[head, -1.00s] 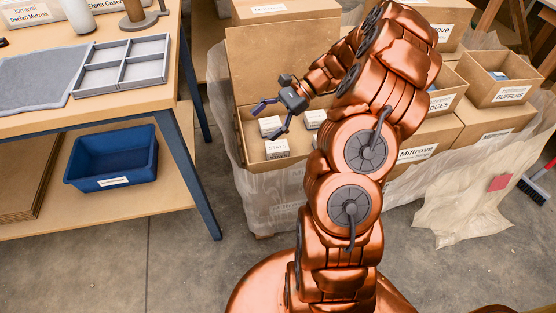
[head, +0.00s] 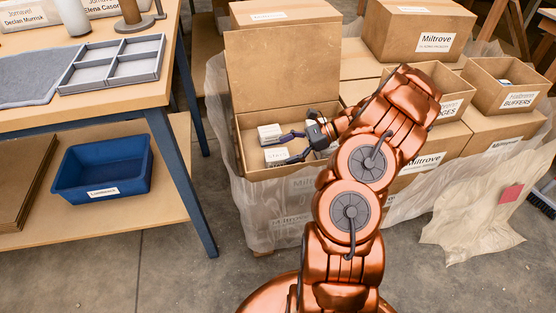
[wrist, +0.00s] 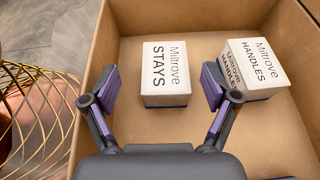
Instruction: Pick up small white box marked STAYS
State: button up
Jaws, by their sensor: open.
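The small white box marked STAYS (wrist: 166,73) lies label up on the floor of an open cardboard carton (wrist: 210,120) in the wrist view. My gripper (wrist: 160,85) is open, with its two purple-padded fingers spread to the left and right of the STAYS box's near end. I see no contact with the box. In the head view my gripper (head: 287,147) reaches into the carton (head: 270,172), and a white box (head: 277,155), likely the STAYS one, shows by its fingers. A white box marked HANDLES (wrist: 257,68) stands to the right of the STAYS box, apart from it.
The carton walls rise around the boxes, with its raised flap (head: 282,70) behind. Another white box (head: 269,134) sits near the carton's back left. A workbench with a divided tray (head: 112,88) and a blue bin (head: 103,170) stand to the left.

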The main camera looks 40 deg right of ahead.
aim_at(274, 154)
jog(key=x, duration=0.2)
jog(key=b+x, duration=0.1)
jog(key=x, duration=0.1)
jog(key=shift+w+f, duration=0.3)
jog(key=c, duration=1.5)
jog(key=shift+r, duration=0.15)
